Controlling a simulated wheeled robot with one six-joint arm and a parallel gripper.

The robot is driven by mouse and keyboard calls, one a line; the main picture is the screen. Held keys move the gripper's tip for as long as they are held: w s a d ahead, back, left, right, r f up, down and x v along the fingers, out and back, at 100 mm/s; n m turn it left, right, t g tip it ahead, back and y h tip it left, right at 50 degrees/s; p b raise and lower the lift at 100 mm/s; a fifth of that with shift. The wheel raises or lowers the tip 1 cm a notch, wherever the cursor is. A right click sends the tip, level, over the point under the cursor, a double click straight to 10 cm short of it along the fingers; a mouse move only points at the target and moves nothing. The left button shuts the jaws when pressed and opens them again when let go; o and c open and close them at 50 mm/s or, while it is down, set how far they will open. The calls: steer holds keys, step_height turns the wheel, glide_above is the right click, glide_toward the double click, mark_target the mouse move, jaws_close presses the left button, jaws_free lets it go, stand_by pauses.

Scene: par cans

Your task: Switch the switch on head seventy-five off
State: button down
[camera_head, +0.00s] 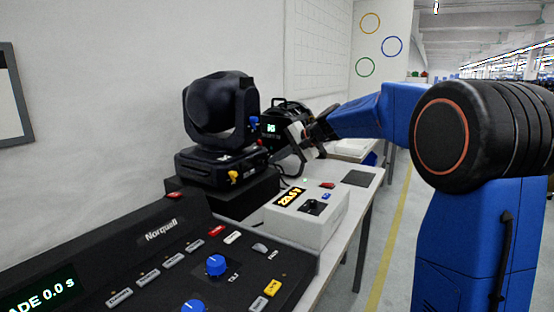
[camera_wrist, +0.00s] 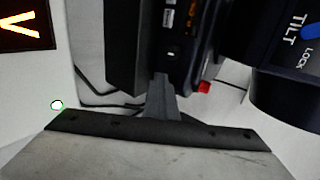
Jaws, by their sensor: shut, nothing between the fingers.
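A black moving-head light (camera_head: 215,115) stands on a dark box, with a blue knob, a yellow knob and a small red part on its side. I cannot read a seventy-five on it. In the wrist view the red part (camera_wrist: 205,86), which may be its switch, sticks out from a dark housing (camera_wrist: 172,40). My gripper (camera_wrist: 160,85) is shut and empty, its fingertips just left of the red part; I cannot tell whether they touch. My gripper also shows in the head view (camera_head: 294,147), right of the light.
Behind stands a black fixture with a green display (camera_head: 271,128). A white box with an orange display (camera_head: 306,214) is in front of the light. A black Norquell console (camera_head: 160,262) fills the near left. A blue TILT LOCK lever (camera_wrist: 310,30) is at upper right in the wrist view. Cables run behind.

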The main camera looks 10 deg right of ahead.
steer(key=shift+a, duration=0.1)
steer(key=shift+w+r, duration=0.15)
steer(key=shift+r, duration=0.75)
